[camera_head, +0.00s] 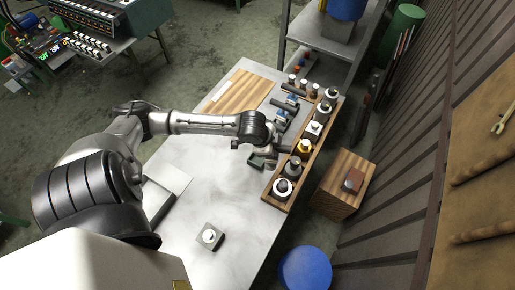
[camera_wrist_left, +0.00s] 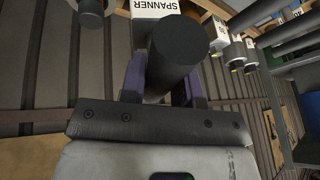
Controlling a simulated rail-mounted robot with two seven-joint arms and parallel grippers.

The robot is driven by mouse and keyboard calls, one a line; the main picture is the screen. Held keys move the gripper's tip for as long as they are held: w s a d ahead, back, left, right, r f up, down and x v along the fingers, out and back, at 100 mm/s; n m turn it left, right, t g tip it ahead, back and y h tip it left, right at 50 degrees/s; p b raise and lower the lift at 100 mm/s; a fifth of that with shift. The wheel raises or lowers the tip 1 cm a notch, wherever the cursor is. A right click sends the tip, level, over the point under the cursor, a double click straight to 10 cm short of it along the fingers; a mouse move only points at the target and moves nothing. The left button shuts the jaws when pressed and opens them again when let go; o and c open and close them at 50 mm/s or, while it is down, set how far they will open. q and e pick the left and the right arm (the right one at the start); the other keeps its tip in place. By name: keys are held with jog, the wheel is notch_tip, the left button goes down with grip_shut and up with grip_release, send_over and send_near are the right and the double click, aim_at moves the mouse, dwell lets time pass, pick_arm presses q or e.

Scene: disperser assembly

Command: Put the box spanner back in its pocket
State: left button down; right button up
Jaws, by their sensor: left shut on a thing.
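The box spanner (camera_wrist_left: 176,52) shows in the left wrist view as a dark cylinder, its round end toward the camera. My left gripper (camera_head: 264,159) is shut on it; in the wrist view the purple-grey fingers (camera_wrist_left: 163,84) stand on either side of it. A white label (camera_wrist_left: 155,8) reading SPANNER, upside down, is just behind the cylinder. In the head view the gripper is at the left edge of the wooden rack (camera_head: 273,199), near its front half. The spanner's far end and its pocket are hidden in the wrist view. My right gripper is not in view.
The rack holds several parts, including a yellow-collared one (camera_head: 305,147) and a white-ringed one (camera_head: 283,187) at the front end. Small blue-and-grey parts (camera_head: 283,116) lie left of the rack.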

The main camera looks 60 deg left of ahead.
pick_arm(q)
jog(key=s+a+f, duration=0.1)
jog(key=a+f, duration=0.7)
jog(key=f, duration=0.1)
jog(key=shift+a+p, duration=0.15)
jog(key=shift+p, duration=0.15)
jog(key=shift+s+f, duration=0.1)
jog(key=shift+s, duration=0.05)
jog(key=c, duration=0.8)
grip_release()
jog(key=shift+c, duration=0.2)
jog(key=d+p+v, duration=0.1)
jog(key=p+v, duration=0.1)
jog(key=v, duration=1)
jog(key=s+d+f+n+g, duration=0.1)
jog(key=s+d+f, duration=0.25)
jog(key=d, duration=0.25)
jog(key=s+d+f+n, duration=0.1)
jog(key=s+d+f, duration=0.1)
jog(key=s+d, duration=0.4)
jog(key=s+d+r+n, duration=0.1)
jog(key=d+r, duration=0.1)
jog(key=d, duration=0.4)
jog(key=s+d+r+n, duration=0.1)
jog(key=d+r+n, duration=0.1)
jog(key=d, duration=0.3)
jog(key=shift+s+d+y, duration=0.3)
jog(key=shift+s+d, duration=0.05)
